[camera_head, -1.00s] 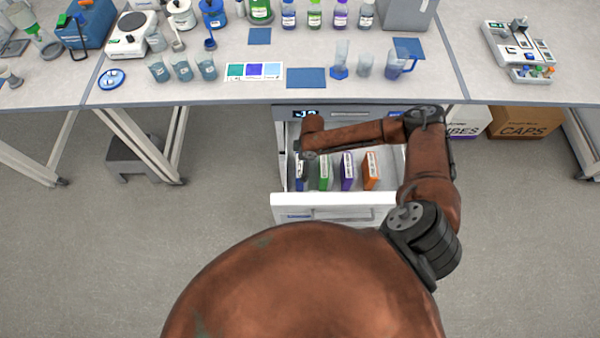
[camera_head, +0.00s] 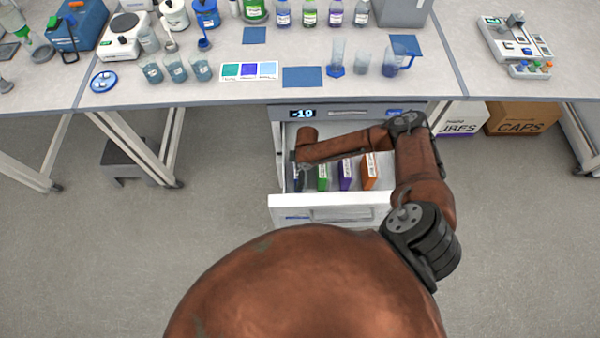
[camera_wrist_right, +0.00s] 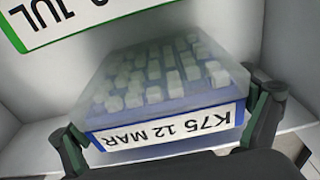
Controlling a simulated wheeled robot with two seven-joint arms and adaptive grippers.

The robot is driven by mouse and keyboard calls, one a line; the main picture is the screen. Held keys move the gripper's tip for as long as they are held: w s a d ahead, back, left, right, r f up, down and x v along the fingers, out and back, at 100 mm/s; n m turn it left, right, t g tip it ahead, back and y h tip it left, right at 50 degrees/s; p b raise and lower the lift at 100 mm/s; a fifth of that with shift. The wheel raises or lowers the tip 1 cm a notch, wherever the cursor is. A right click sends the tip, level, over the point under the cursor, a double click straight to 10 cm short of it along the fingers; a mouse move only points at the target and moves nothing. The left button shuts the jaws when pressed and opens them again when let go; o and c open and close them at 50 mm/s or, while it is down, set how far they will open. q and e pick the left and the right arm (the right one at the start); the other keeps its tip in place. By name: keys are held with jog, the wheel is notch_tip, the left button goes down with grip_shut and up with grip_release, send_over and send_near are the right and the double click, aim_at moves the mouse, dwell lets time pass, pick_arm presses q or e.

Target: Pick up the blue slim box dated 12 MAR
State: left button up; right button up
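The blue slim box (camera_wrist_right: 166,117) fills the middle of the right wrist view. Its white label reads "K75 12 MAR" upside down, and pale cubes show through its clear top. My right gripper (camera_wrist_right: 167,125) has one finger at each end of the label, very close to the box; I cannot tell whether they press on it. In the head view the blue box (camera_head: 298,180) is at the left in the open drawer (camera_head: 335,201), partly hidden by my right arm, whose gripper is hidden. My left gripper is not in view.
Green (camera_head: 323,178), purple (camera_head: 345,175) and orange (camera_head: 369,171) boxes stand to the right in the drawer. A green-edged label ending in "JUL" (camera_wrist_right: 75,15) is close in the wrist view. The bench (camera_head: 440,85) with glassware is above the drawer.

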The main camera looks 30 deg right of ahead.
jog(key=c, duration=0.7)
